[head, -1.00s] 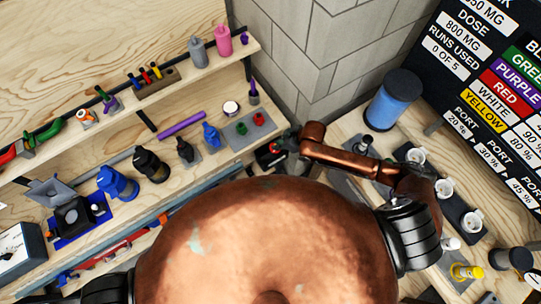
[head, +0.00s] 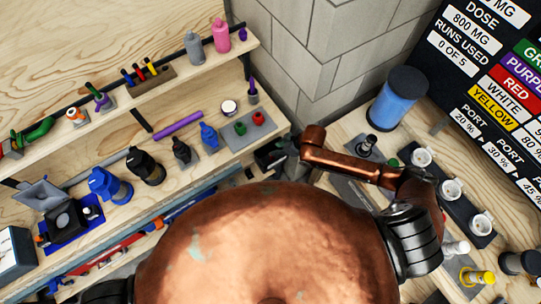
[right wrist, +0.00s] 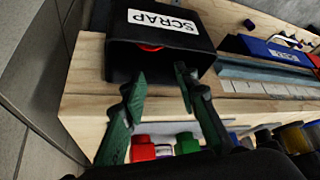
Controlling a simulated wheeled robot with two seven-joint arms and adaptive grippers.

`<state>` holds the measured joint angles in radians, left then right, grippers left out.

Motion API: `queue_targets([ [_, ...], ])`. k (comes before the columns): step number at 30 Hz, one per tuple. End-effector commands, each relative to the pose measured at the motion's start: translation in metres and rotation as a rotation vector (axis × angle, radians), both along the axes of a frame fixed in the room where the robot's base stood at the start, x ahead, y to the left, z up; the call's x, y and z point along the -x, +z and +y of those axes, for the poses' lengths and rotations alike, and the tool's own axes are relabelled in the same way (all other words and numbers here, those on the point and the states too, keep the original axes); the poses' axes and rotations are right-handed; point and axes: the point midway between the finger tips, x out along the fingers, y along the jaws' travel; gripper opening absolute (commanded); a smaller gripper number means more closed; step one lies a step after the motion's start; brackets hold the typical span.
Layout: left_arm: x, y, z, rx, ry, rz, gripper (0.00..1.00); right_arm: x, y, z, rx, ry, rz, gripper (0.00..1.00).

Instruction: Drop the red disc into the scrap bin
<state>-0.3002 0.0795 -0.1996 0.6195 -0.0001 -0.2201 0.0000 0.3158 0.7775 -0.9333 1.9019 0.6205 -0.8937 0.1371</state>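The black scrap bin (right wrist: 165,22) with its white SCRAP label is at the top of the right wrist view. A red disc (right wrist: 150,47) shows just inside its dark opening, partly hidden by the rim. My right gripper (right wrist: 159,72) has its two dark green fingers spread apart at the bin's mouth, with nothing between them. The disc lies beyond the fingertips, apart from them. I cannot tell if it rests on the bin's floor. In the head view my right arm reaches to the far bench corner, where gripper and bin are hard to separate. My left gripper is out of view.
A grey board (head: 236,138) with red and green cups stands close to the right gripper. Bottles and tools line the wooden shelves at left. A block wall (head: 320,50) rises behind. A blue canister (head: 398,98) and white cups (head: 452,188) stand on the right bench.

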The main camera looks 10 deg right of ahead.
Motion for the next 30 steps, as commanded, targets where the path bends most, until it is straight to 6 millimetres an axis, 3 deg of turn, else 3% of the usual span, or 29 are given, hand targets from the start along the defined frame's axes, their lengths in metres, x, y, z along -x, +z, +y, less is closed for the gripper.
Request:
queue_targets([
  [11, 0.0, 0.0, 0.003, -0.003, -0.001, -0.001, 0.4, 0.002, 0.004, -0.003, 0.001, -0.001, -0.001, 0.31],
  [24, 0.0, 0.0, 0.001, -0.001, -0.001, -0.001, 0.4, 0.029, 0.075, -0.036, 0.002, 0.0, -0.001, 0.31],
  [30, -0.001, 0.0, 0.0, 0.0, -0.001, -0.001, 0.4, 0.037, 0.097, -0.045, 0.001, 0.0, -0.001, 0.31],
])
